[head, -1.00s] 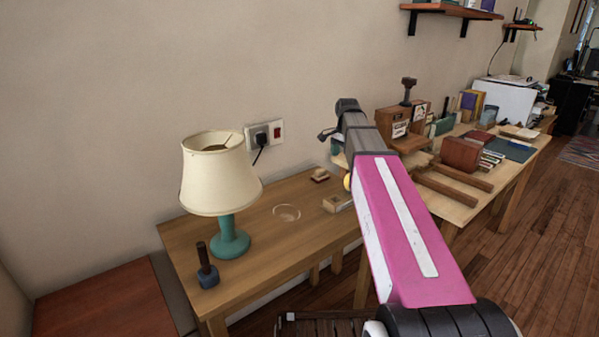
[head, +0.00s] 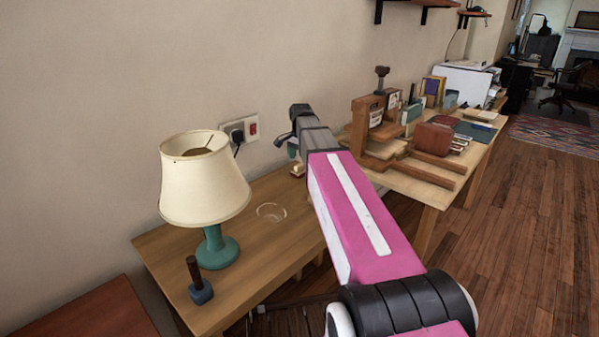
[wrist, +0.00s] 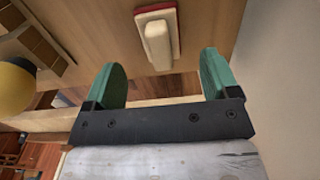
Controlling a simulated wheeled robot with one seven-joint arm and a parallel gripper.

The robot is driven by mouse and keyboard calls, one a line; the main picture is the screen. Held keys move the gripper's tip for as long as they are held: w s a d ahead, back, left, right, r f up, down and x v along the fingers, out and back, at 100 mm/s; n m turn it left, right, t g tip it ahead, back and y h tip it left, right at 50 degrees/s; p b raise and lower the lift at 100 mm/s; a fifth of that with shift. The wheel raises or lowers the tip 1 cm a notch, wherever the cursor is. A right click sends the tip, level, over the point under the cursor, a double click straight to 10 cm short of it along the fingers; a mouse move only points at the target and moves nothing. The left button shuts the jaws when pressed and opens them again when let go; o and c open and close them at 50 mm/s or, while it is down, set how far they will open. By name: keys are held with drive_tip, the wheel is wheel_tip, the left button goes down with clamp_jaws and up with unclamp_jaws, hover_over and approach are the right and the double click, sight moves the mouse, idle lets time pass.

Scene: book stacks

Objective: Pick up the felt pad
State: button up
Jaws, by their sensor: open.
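The felt pad appears to be the small cream block with a raised grip and a red layer beneath (wrist: 158,40). It lies on the wooden table at the top middle of the wrist view. In the head view it shows as a small pale piece (head: 298,171), partly hidden by my arm. My gripper (wrist: 161,62) has two green fingers spread wide with nothing between them. The pad is beyond the fingertips, roughly centred between them. In the head view my gripper (head: 292,150) is near the pad, mostly hidden behind its own wrist.
A lamp (head: 205,180), a dark-handled stamp-like tool (head: 199,282) and a clear round dish (head: 271,212) stand on the table (head: 170,250). A wall (wrist: 285,70) is at right.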

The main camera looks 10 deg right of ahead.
sight(301, 164)
drive_tip(key=shift+w+d+f, duration=0.1)
drive_tip(key=shift+d+f, duration=0.05)
drive_tip(key=shift+f, duration=2.45)
drive_tip(key=shift+c, duration=0.3)
drive_tip(key=c, duration=1)
